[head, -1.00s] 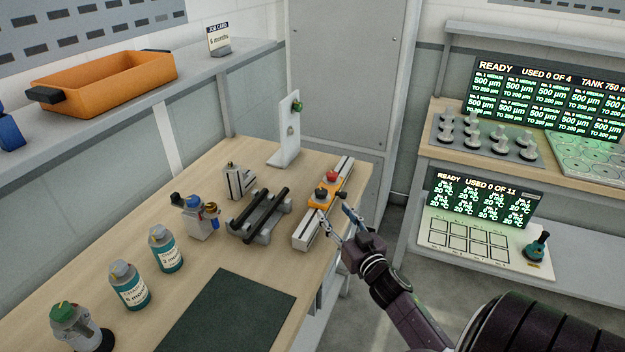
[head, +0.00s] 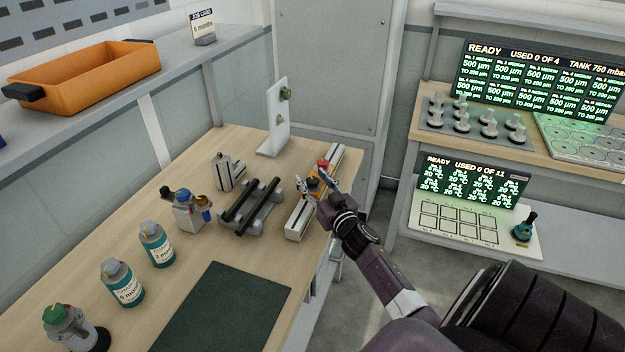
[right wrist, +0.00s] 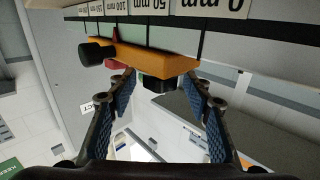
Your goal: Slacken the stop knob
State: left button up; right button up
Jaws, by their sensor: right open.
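An orange stop block (head: 309,196) sits on the pale slotted rail (head: 296,228) at the bench's right edge. A red knob (head: 322,164) stands at its far end and a dark knob (head: 313,183) on its top. In the right wrist view the orange block (right wrist: 150,60) has a black side knob (right wrist: 97,53) at left and a dark knob (right wrist: 158,84) near the middle. My right gripper (head: 315,182) is open over the block. Its fingertips, in the wrist view (right wrist: 161,80), lie on either side of the dark knob; contact is unclear. My left gripper is out of view.
A grey fixture with two black bars (head: 253,206) stands left of the rail. A white upright plate (head: 273,130) with a green knob stands behind. Several bottles (head: 157,245) line the left side. A dark green mat (head: 222,312) lies in front.

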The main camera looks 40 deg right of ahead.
jog(key=c, duration=1.2)
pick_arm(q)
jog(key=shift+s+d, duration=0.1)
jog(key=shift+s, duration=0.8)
pick_arm(e)
jog(key=shift+n+y, duration=0.3)
jog(key=shift+y, duration=0.2)
jog(key=shift+d+n+y, duration=0.1)
jog(key=shift+n+y, duration=0.5)
jog(key=shift+y, duration=0.3)
jog(key=shift+f+n+t+y, duration=0.15)
jog(key=shift+n+t+y, duration=0.15)
jog(key=shift+n+y, duration=0.65)
jog(key=n+y+b, duration=0.2)
jog(key=y+b, duration=0.2)
jog(key=shift+f, duration=0.1)
pick_arm(q)
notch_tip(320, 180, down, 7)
jog(key=b, duration=0.2)
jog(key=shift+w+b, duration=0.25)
jog(key=shift+b, duration=0.05)
pick_arm(e)
jog(key=shift+r+n+g+y, duration=0.25)
jog(key=shift+n+g+y, duration=0.5)
jog(key=shift+y, duration=0.6)
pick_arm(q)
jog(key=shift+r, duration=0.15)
